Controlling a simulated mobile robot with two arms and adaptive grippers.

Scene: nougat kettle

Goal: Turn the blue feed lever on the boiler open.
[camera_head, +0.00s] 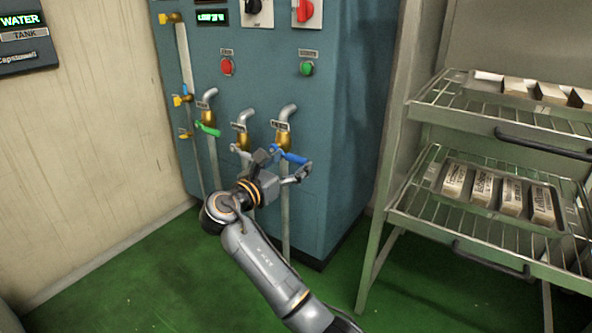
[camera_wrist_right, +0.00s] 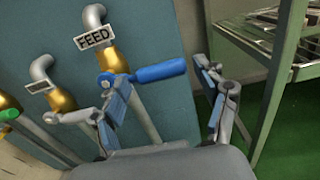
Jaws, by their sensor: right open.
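The blue feed lever (camera_head: 292,157) sits on a brass valve (camera_head: 283,135) at the right of the teal boiler (camera_head: 340,90). In the right wrist view the lever (camera_wrist_right: 160,72) points right from the valve, slightly raised at its tip, under a tag reading FEED (camera_wrist_right: 94,37). My right gripper (camera_head: 283,166) is in front of the lever. In the wrist view its fingers (camera_wrist_right: 165,108) are spread, one on each side of the lever's handle. I cannot tell whether the left finger touches the lever. My left gripper is not in view.
A green lever (camera_head: 208,129) and a white lever (camera_head: 240,151) are on neighbouring valves to the left. Red (camera_head: 226,66) and green (camera_head: 307,68) buttons sit above. A wire rack (camera_head: 480,185) with trays of boxes stands at the right. Green floor (camera_head: 420,280) lies clear in front.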

